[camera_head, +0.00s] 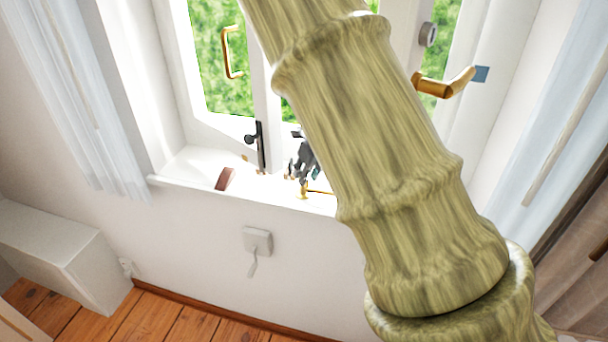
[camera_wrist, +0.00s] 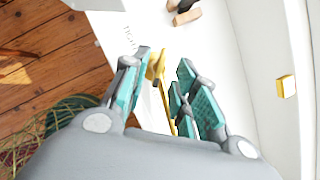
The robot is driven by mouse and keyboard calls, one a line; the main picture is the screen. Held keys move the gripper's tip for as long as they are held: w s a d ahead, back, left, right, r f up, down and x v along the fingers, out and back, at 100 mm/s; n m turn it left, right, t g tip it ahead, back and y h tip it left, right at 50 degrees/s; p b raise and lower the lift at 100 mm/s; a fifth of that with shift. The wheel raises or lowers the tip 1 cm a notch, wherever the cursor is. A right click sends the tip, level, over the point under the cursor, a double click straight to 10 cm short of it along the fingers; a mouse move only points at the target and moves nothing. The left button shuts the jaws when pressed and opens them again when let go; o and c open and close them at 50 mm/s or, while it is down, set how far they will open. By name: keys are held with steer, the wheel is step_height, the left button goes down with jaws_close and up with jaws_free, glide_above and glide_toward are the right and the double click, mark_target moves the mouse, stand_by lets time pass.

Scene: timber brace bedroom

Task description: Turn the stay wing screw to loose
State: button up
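The brass stay wing screw (camera_wrist: 155,66) shows in the wrist view, upright on the thin brass stay bar (camera_wrist: 166,106) over the white sill. In the head view the wing screw (camera_head: 303,189) sits near the sill's front edge. My gripper (camera_wrist: 165,60) is open, its teal-padded fingers on either side of the screw. The screw looks closer to the left finger, with a gap to the right one; contact cannot be told. In the head view my gripper (camera_head: 304,160) is just above the screw, partly hidden by my arm. Small lettering on the sill is not readable.
A brown block (camera_head: 225,178) lies on the sill (camera_head: 190,165) to the left. A black handle (camera_head: 261,146) stands at the window frame behind it. A crank (camera_head: 257,243) is on the wall below. Curtains (camera_head: 70,95) hang at both sides.

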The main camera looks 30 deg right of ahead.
steer(key=shift+x, duration=1.15)
jaws_close()
steer(key=n+b, duration=0.1)
steer(key=n+y+b, duration=0.1)
steer(key=n, duration=0.1)
steer(key=shift+d+f+n+b, duration=0.1)
steer(key=shift+f+n+b, duration=0.05)
steer(key=shift+n+b, duration=0.2)
steer(key=shift+d+n+g+y+b, duration=0.1)
steer(key=shift+n+g+y+b, duration=0.1)
steer(key=shift+n+y+b, duration=0.55)
steer(key=shift+n+g+y+b, duration=0.1)
steer(key=shift+n+g+b, duration=0.2)
steer(key=shift+n, duration=0.8)
